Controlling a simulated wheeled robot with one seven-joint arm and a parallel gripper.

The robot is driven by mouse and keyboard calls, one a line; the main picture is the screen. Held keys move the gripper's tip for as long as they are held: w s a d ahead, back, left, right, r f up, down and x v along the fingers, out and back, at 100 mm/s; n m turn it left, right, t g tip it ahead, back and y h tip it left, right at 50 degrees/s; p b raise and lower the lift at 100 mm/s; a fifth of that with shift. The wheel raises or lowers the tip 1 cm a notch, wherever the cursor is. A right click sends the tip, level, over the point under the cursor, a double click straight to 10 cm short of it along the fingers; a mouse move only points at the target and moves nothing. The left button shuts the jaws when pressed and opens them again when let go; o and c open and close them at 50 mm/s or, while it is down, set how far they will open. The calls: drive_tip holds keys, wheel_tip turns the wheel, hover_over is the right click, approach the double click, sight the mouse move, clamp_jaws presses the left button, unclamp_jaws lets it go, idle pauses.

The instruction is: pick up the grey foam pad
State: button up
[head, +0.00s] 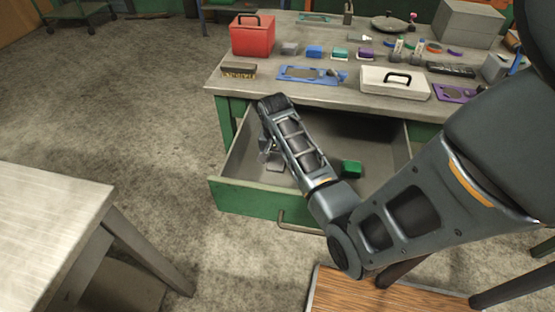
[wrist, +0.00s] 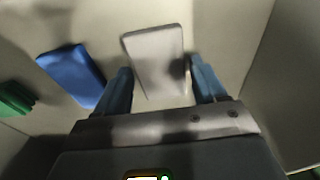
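A flat light-grey pad (wrist: 157,60) lies on the drawer floor. In the wrist view it is ahead of and between the two fingers of my gripper (wrist: 162,86), with gaps at both sides. My gripper is open and nothing is held. In the head view my gripper (head: 266,150) reaches down into the left part of the open drawer (head: 250,192). A grey piece, seemingly the pad (head: 275,163), shows partly beside it, the rest hidden by my arm.
In the wrist view a blue block (wrist: 70,72) and a green block (wrist: 13,98) lie left of the pad. The green block also shows in the head view (head: 351,168). Drawer walls surround my gripper. The workbench (head: 225,85) above holds a red box (head: 252,37) and other items.

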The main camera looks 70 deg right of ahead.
drive_tip(key=c, duration=0.7)
